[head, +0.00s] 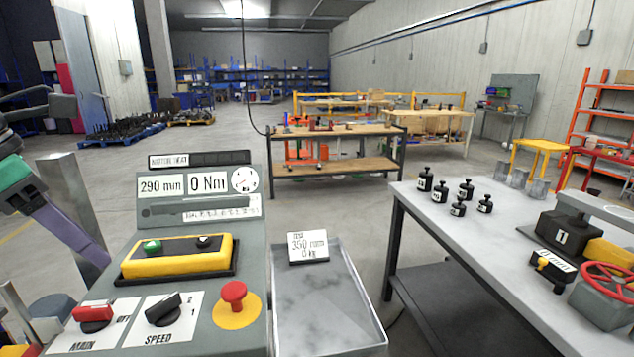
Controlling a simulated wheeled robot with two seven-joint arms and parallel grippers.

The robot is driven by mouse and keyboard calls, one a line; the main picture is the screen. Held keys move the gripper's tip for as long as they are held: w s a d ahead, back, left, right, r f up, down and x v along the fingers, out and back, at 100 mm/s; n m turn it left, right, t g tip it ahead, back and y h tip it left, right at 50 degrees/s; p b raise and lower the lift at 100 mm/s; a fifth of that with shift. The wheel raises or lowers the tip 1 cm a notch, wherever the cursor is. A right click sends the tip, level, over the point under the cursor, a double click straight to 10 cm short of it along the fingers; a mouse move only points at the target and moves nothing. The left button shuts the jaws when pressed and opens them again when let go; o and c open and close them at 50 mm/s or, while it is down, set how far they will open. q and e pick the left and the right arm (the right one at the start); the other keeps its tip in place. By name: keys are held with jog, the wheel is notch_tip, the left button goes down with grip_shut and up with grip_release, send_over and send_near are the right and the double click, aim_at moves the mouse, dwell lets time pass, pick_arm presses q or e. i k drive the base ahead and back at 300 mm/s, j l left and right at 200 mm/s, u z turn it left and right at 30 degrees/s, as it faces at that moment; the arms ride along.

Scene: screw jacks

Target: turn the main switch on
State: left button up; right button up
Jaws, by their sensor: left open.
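The main switch (94,316) is a red rotary knob on a white plate marked MAIN, at the lower left of the grey control console (255,262). Its grip lies roughly crosswise, and lettering that seems to read OFF is at its right. My left gripper (48,100) is at the far left edge, raised well above and apart from the switch. Its dark fingers are open, with nothing seen between them, and it is partly cut off by the frame. My right gripper is not in view.
Beside the switch are a black SPEED knob (163,309) and a red mushroom button (234,294) on a yellow disc. A yellow button box (178,257) stands behind them. The panel (198,190) reads 290 mm and 0 Nm. A workbench (440,215) stands right.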

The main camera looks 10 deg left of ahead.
aim_at(93, 319)
jog(key=k+j, duration=0.65)
jog(key=k, duration=0.25)
